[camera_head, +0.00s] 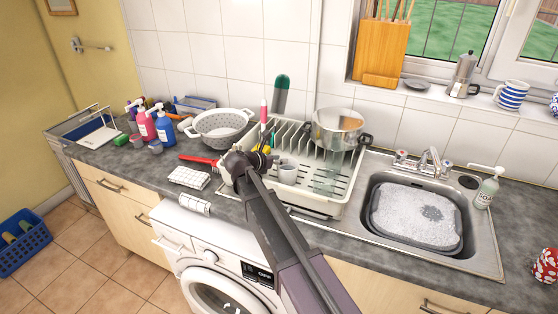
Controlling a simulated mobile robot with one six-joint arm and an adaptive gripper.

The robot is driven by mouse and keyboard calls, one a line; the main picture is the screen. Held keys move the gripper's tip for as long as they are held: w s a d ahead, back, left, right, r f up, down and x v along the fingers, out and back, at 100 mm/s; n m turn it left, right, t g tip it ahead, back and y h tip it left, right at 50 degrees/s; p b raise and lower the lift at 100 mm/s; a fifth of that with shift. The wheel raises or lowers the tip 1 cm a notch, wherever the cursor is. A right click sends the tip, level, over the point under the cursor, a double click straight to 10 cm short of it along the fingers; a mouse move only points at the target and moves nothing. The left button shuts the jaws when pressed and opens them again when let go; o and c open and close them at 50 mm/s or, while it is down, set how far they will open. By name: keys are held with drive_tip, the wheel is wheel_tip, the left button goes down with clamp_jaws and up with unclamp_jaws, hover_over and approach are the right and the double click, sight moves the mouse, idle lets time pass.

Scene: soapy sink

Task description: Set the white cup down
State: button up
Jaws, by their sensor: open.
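The gripper is open. My arm and gripper hide part of the rack's left front. I cannot tell whether the fingers touch the cup.
A steel pot (338,130) sits at the rack's back right, and a white colander (221,124) stands to the left. The sink (386,240) with a soapy basin is at right. Bottles (164,128), a red brush (198,159) and folded cloth (189,177) lie left.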

drive_tip(key=shift+r, duration=0.25)
drive_tip(key=shift+p+v, duration=2.45)
drive_tip(key=shift+v, duration=3.55)
drive_tip(key=shift+s+f, duration=0.1)
drive_tip(key=shift+f, duration=0.05)
